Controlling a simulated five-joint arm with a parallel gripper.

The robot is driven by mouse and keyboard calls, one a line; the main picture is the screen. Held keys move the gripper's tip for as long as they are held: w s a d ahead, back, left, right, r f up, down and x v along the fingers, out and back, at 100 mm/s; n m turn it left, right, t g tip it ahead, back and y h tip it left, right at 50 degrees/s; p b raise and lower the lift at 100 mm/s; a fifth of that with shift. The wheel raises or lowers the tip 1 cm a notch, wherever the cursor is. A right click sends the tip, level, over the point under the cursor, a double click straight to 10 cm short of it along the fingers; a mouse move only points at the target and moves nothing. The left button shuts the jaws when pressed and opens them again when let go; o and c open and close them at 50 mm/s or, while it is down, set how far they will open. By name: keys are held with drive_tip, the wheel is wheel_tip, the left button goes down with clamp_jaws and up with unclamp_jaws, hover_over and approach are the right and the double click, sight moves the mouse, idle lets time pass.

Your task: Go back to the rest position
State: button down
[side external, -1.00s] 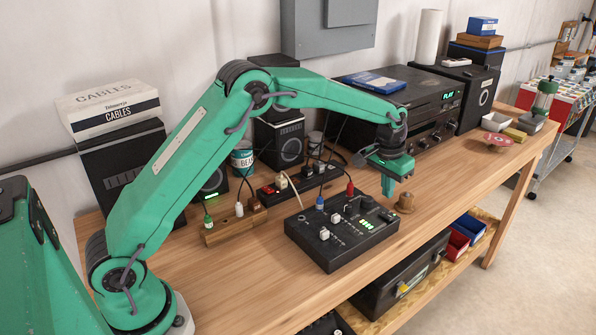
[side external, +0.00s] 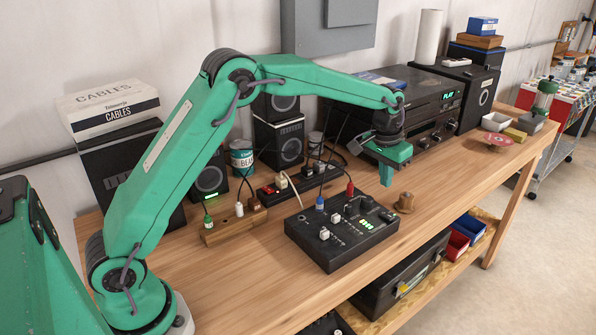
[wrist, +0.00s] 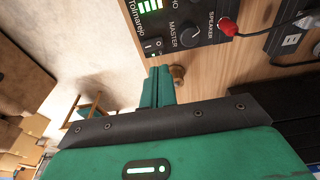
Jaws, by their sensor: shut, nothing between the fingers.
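In the wrist view the shut fingers (wrist: 158,86) show near the mixer's MASTER knob (wrist: 190,36) and a small brown knob-like piece (wrist: 177,72). That brown piece (side external: 404,203) stands on the bench just right of the mixer. A red plug (side external: 350,189) and a blue plug (side external: 320,202) sit in the mixer's back edge. The red plug also shows in the wrist view (wrist: 228,27).
Speakers (side external: 279,142) and a black deck with a PLAY display (side external: 425,100) stand along the wall. The bench's front left (side external: 245,275) is clear.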

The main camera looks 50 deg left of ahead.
drive_tip(key=s+a+r+t, duration=0.1)
drive_tip(key=s+r, duration=0.5)
drive_tip(key=s, duration=0.3)
drive_tip(key=s+a+r+t, duration=0.1)
drive_tip(key=s+a+r, duration=0.1)
drive_tip(key=s+r, duration=0.55)
drive_tip(key=s+f+t, duration=0.1)
drive_tip(key=s, duration=0.9)
drive_tip(key=s+a+f, duration=0.1)
drive_tip(key=s+f, duration=0.1)
drive_tip(key=s, duration=0.8)
drive_tip(key=shift+a+f+t, duration=0.2)
drive_tip(key=shift+a+t, duration=0.1)
drive_tip(key=shift+t, duration=0.1)
